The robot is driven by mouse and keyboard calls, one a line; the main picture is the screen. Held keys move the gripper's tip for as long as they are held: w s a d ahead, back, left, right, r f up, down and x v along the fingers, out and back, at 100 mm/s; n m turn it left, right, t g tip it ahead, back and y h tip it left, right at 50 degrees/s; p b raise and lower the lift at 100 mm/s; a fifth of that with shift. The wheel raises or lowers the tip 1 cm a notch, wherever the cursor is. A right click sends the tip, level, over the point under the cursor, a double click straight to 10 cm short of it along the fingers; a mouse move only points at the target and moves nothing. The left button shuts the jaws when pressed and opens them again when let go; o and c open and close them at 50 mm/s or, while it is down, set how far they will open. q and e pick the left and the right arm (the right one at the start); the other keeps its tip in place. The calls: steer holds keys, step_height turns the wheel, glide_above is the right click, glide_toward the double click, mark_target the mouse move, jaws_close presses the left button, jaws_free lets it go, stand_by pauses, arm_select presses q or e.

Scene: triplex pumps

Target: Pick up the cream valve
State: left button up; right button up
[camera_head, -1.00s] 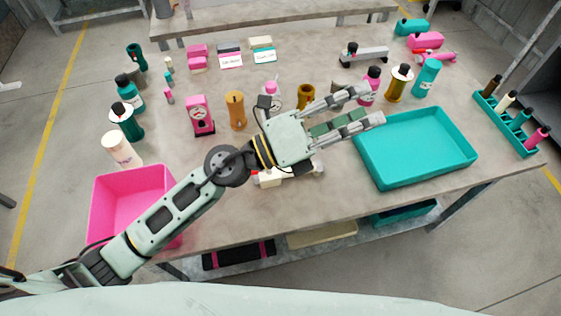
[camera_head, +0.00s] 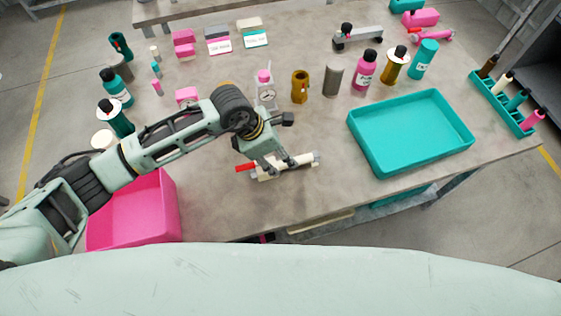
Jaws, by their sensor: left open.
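The cream valve (camera_head: 301,162) lies on the table near its front edge, with a red handle (camera_head: 245,168) at its left end and a grey fitting at its right end. My left gripper (camera_head: 284,168) points down over the valve, its open fingers at the valve's middle. The gripper hides part of the valve body, and I cannot tell whether the fingers touch it. My right gripper is out of view.
A pink bin (camera_head: 135,215) stands at the left front. A teal tray (camera_head: 412,133) lies to the right. Pumps, bottles and cylinders stand behind the valve. A teal rack (camera_head: 503,103) with bottles is at the right edge. Bare table lies between valve and tray.

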mark_target(285, 164)
arm_select(q)
steer(key=shift+p+x, duration=0.55)
steer(key=shift+x, duration=1.45)
jaws_close()
steer(key=shift+r, duration=0.1)
